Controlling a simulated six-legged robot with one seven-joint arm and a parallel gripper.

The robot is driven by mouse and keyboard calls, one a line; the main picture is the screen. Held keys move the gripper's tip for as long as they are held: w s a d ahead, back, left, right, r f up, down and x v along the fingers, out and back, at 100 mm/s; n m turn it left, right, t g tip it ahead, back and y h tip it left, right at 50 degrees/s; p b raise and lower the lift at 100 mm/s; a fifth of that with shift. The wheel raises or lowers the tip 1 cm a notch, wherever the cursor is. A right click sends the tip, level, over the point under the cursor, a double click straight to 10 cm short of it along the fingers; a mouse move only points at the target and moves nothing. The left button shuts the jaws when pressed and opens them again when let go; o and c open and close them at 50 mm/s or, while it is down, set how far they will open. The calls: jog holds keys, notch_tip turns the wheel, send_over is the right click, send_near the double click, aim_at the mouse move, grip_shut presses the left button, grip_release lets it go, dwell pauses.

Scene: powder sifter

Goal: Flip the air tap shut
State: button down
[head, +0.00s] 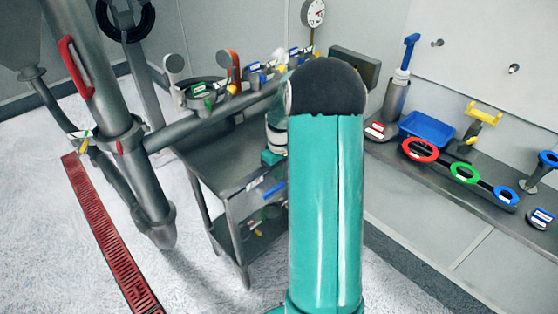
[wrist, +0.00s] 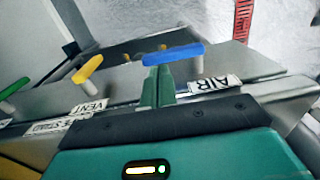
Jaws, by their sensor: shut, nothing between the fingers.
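The air tap's blue lever handle (wrist: 174,53) lies roughly level across the wrist view, beside a white label reading AIR (wrist: 214,85). My gripper (wrist: 158,80) is shut and empty. Its teal fingers point up the picture, and their tips overlap the underside of the blue handle near its left half. Whether they touch the handle or are only in front of it I cannot tell.
In the wrist view a yellow tap (wrist: 88,68) with a VENT label (wrist: 90,107) and a green tap (wrist: 14,87) stand to the left. In the head view a grey trolley (head: 217,162) stands left of my arm, and a bench with a blue tray (head: 427,128) is right.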

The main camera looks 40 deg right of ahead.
aim_at(279, 184)
jog(key=shift+f, duration=1.6)
jog(key=shift+d+f, duration=0.25)
jog(key=shift+f, duration=0.15)
jog(key=shift+r, duration=0.55)
notch_tip(279, 184, up, 13)
jog(key=d, duration=0.2)
